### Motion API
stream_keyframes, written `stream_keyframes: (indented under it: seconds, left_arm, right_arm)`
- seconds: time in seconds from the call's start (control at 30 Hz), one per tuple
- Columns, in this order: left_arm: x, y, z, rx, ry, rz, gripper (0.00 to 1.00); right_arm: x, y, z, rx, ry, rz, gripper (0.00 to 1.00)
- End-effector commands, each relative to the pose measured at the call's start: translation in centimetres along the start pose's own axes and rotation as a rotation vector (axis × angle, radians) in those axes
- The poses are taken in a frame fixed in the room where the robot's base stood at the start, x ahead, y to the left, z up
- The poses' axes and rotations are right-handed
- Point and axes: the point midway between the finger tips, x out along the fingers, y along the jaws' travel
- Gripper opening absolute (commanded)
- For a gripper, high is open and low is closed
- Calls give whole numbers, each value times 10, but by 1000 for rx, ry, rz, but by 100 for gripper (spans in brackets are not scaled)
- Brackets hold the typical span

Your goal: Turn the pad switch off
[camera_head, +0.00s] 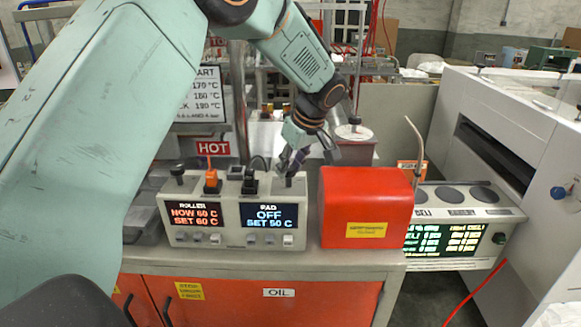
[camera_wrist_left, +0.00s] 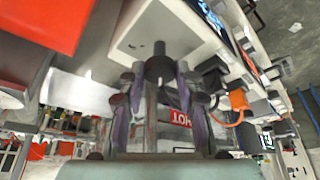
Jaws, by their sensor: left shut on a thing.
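The white control box (camera_head: 231,213) stands on the bench with two displays. The PAD display (camera_head: 269,215) reads OFF, SET 50 C; the ROLLER display reads NOW 60 C, SET 60 C. The pad switch (camera_head: 289,181) is a black knob at the right end of the box top. My left gripper (camera_head: 291,163) comes down over it from above and is shut on it. In the left wrist view the black knob (camera_wrist_left: 158,68) sits between the two fingers of my left gripper (camera_wrist_left: 160,82). My right gripper is not in view.
A red box (camera_head: 366,207) stands close to the right of the control box. An orange plug (camera_head: 211,181) and a black plug (camera_head: 250,183) with cables rise from the box top. A lidded metal pot (camera_head: 354,145) is behind. A machine with green displays (camera_head: 442,239) is at the right.

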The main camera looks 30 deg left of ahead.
Motion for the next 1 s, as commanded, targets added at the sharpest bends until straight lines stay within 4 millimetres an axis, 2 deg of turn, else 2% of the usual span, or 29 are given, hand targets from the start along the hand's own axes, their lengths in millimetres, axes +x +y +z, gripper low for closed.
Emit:
stream_keyframes:
  seconds: [0.7, 0.73, 1.0]
  left_arm:
    - [-3, 3, -3, -70, 6, -19, 1]
    - [-3, 3, -3, -70, 6, -19, 34]
    - [-2, 2, -2, -68, 3, -24, 56]
  right_arm:
    - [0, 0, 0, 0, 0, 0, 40]
    - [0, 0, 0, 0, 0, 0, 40]
    - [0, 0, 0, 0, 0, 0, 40]
